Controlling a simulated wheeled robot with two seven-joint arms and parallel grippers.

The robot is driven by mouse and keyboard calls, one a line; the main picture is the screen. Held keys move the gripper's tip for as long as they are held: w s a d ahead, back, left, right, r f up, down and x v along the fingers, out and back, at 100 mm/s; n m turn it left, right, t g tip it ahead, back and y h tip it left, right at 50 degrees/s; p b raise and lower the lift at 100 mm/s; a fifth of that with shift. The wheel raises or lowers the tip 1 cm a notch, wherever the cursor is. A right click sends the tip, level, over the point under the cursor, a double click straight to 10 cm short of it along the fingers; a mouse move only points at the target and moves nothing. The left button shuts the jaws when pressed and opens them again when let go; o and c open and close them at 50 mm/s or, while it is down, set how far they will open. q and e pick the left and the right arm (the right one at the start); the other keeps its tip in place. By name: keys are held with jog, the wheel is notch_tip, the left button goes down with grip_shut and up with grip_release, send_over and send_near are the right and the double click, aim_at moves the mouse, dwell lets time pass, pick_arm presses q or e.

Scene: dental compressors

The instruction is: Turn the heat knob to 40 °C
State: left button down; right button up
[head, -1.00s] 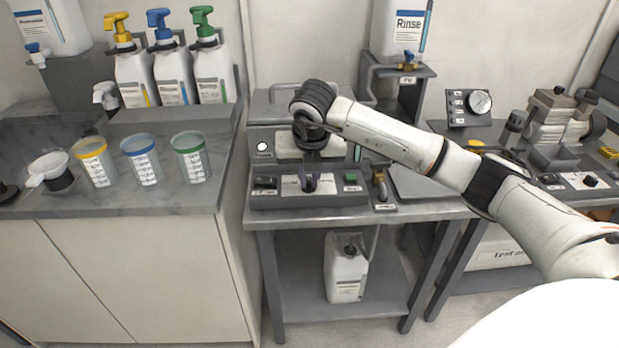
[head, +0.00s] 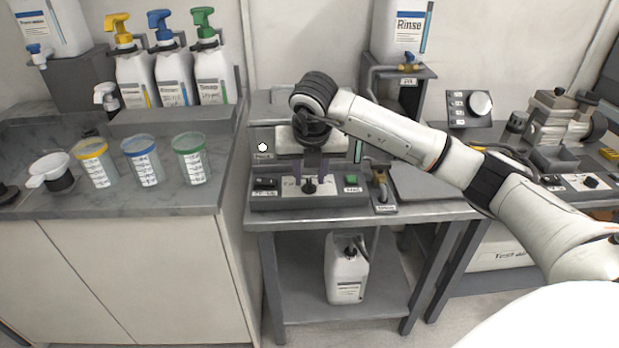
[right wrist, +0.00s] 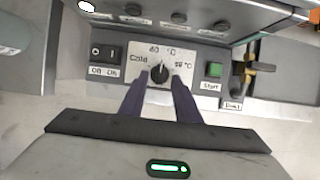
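The heat knob (right wrist: 160,75) is a black dial on the front panel of the grey unit, with labels reading Cold, 40 °C and what looks like 58 °C around it. Its light pointer points roughly straight up, toward the 40 °C label. In the head view the knob (head: 310,186) shows just below the fingers. My right gripper (right wrist: 159,82) is open, with one dark purple finger on each side of the knob and gaps between. In the head view the right gripper (head: 310,170) hangs over the panel. My left gripper is out of view.
On the panel, a black on/off switch (right wrist: 105,53) sits left of the knob and a green Start button (right wrist: 214,69) sits right. A brass tap (right wrist: 258,67) stands further right. Capped beakers (head: 190,160) stand on the left counter.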

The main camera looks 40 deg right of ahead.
jog(key=v, duration=0.8)
jog(key=shift+r, duration=0.3)
jog(key=shift+s, duration=0.1)
